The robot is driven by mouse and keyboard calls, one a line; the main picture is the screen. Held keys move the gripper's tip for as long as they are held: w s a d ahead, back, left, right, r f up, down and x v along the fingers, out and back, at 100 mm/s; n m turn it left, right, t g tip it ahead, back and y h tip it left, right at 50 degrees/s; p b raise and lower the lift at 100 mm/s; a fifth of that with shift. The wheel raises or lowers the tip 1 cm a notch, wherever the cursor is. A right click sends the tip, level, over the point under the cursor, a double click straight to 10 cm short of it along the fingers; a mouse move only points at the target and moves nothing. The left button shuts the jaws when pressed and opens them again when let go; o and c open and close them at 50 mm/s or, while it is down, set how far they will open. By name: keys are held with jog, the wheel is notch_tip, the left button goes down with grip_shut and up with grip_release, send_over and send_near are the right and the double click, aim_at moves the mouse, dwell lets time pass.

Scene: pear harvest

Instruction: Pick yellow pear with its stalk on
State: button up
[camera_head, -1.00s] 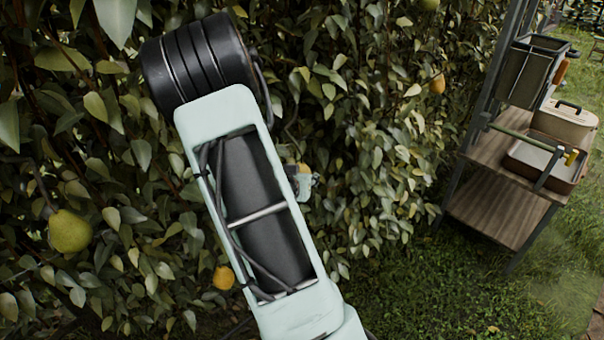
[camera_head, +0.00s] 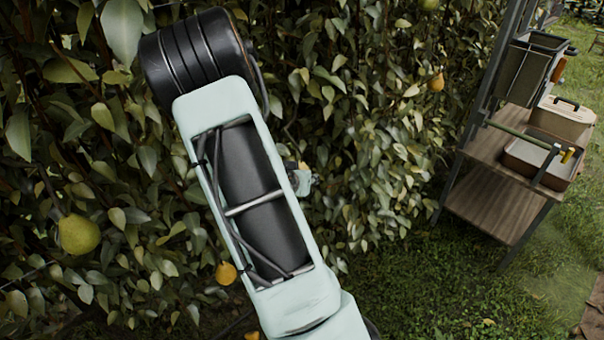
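A yellow pear (camera_head: 303,166) shows as a small patch among the leaves, just right of my arm. A small pale part of my gripper (camera_head: 304,181) sits right beside and below that pear. The rest of the gripper is hidden behind my arm link, so I cannot tell whether its fingers are open or touch the pear. Its stalk is not visible. Other yellow-orange pears hang at the lower left of the arm (camera_head: 226,273) and at the upper right of the hedge (camera_head: 436,82). A green-yellow pear (camera_head: 79,235) hangs at the left.
The leafy hedge (camera_head: 370,150) fills the left and middle. At the right stands a wooden shelf rack (camera_head: 497,205) holding a tray (camera_head: 527,165), a lidded box (camera_head: 562,120) and a hanging bin (camera_head: 530,70). Open grass (camera_head: 470,300) lies in front of it.

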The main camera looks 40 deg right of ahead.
jog(key=shift+s, duration=0.1)
dwell(0.3)
jog(key=shift+s+a+r+g+y+p, duration=0.1)
jog(key=shift+a+r+g+y+p, duration=0.2)
jog(key=shift+p, duration=0.75)
jog(key=shift+s+g+p, duration=0.2)
jog(key=shift+g+p, duration=0.2)
jog(key=shift+p, duration=0.6)
jog(key=shift+s+f+y, duration=0.1)
jog(key=shift+f+y, duration=0.05)
jog(key=shift+y, duration=0.15)
jog(key=shift+s+a+r+n+g+p, duration=0.15)
jog(key=shift+r+n+g+p, duration=0.15)
jog(key=shift+p, duration=0.95)
jog(key=shift+s+g+y+p, duration=0.2)
jog(key=shift+g+y+p, duration=0.15)
jog(key=shift+p, duration=0.5)
jog(key=shift+s+a, duration=0.1)
jog(key=shift+a, duration=0.05)
jog(key=shift+s+a+r+g+y+p, duration=0.15)
jog(key=shift+r+g+y+p, duration=0.15)
jog(key=shift+p, duration=0.9)
jog(key=shift+s+g+y, duration=0.2)
jog(key=shift+g+y, duration=0.05)
jog(key=shift+g, duration=0.1)
